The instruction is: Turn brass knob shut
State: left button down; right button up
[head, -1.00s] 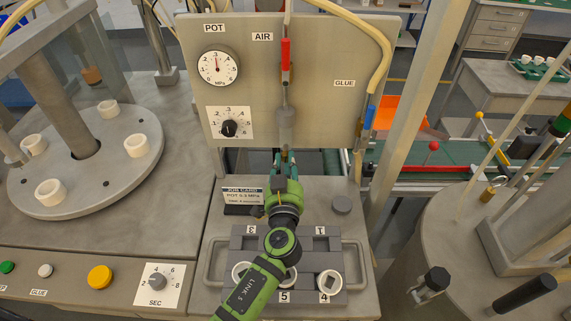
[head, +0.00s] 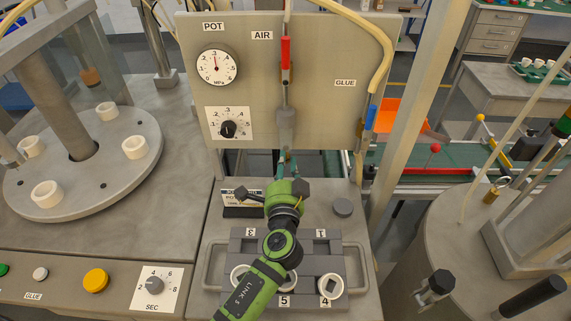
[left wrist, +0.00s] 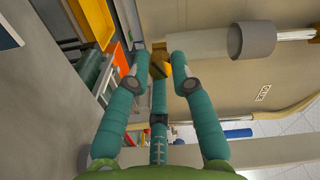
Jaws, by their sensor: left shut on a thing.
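The brass knob shows in the left wrist view as a small brown-gold piece (left wrist: 160,68) between the fingertips, partly hidden by them. My left gripper (left wrist: 157,62) has teal fingers closed on it, below the pale pipe with a grey collar (left wrist: 253,42). In the head view my left gripper (head: 287,162) reaches to the lower edge of the upright panel (head: 335,120), under the AIR line; its wrist and fingers hide the knob there. The pot gauge (head: 217,67) needle points about straight up. My right gripper is not in view.
The job card (head: 238,210) is partly covered by my wrist. A grey block with numbered places (head: 310,264) lies below my arm, holding white cups. The red-handled air valve (head: 286,55) and blue-ended glue hose (head: 371,117) are close by. A round table with white cups (head: 75,195) stands left.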

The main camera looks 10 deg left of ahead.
pick_arm(q)
jog(key=m+p, duration=0.1)
jog(key=m, duration=0.5)
jog(key=shift+f, duration=0.1)
jog(key=shift+m, duration=0.3)
dwell(0.3)
jog(key=c, duration=1.1)
grip_release()
jog(key=s, duration=0.4)
jog(key=s+d, duration=0.1)
jog(key=s, duration=0.3)
jog(key=s+d, duration=0.1)
jog(key=s, duration=0.3)
jog(key=shift+d, duration=0.15)
